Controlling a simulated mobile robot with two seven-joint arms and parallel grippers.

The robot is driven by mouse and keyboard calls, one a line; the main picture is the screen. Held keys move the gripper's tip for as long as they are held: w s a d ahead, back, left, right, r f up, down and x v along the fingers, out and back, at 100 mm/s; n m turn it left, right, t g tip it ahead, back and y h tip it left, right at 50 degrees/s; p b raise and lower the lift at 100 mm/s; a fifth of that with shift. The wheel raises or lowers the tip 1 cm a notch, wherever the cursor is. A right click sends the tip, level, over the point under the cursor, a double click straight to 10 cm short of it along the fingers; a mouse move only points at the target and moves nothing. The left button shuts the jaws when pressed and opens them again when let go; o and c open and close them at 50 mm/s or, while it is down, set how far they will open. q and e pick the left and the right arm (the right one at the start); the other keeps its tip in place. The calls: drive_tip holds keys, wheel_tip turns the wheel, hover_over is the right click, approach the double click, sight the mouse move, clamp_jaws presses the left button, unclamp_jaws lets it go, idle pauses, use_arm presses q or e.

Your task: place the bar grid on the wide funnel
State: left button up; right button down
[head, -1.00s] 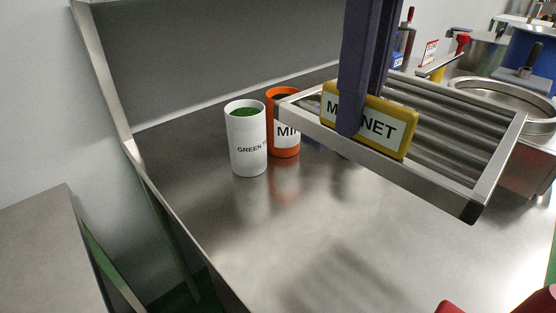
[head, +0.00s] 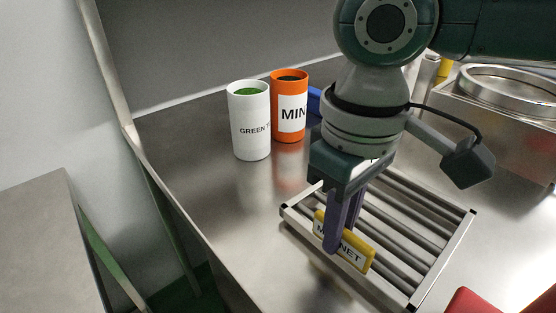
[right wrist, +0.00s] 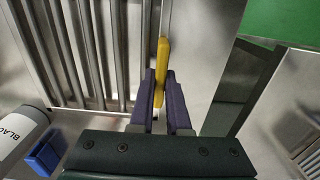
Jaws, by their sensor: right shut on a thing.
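The bar grid (head: 446,257) is a steel frame with several parallel round bars. It hangs low over the steel table, or rests on it; I cannot tell which. Its yellow MAGNET plate (head: 358,257) is on the near-left side. My right gripper (head: 336,243) points down and is shut on this plate. In the right wrist view the fingers (right wrist: 161,78) clasp the yellow plate (right wrist: 162,50), with the bars (right wrist: 72,50) to the left. A round steel rim (head: 505,80), which looks like the wide funnel, is at the upper right, apart from the grid. My left gripper is not seen.
A white GREEN TEA canister (head: 249,125) and an orange MINT canister (head: 289,105) stand behind the grid. A black-lettered white canister (right wrist: 20,135) and a blue object (right wrist: 43,152) show in the right wrist view. A red object (head: 475,302) is at the bottom right.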

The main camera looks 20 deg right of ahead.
drive_tip(key=shift+f, duration=0.25)
drive_tip(key=shift+f, duration=0.15)
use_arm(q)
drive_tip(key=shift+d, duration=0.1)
use_arm(e)
drive_tip(key=c, duration=0.9)
unclamp_jaws()
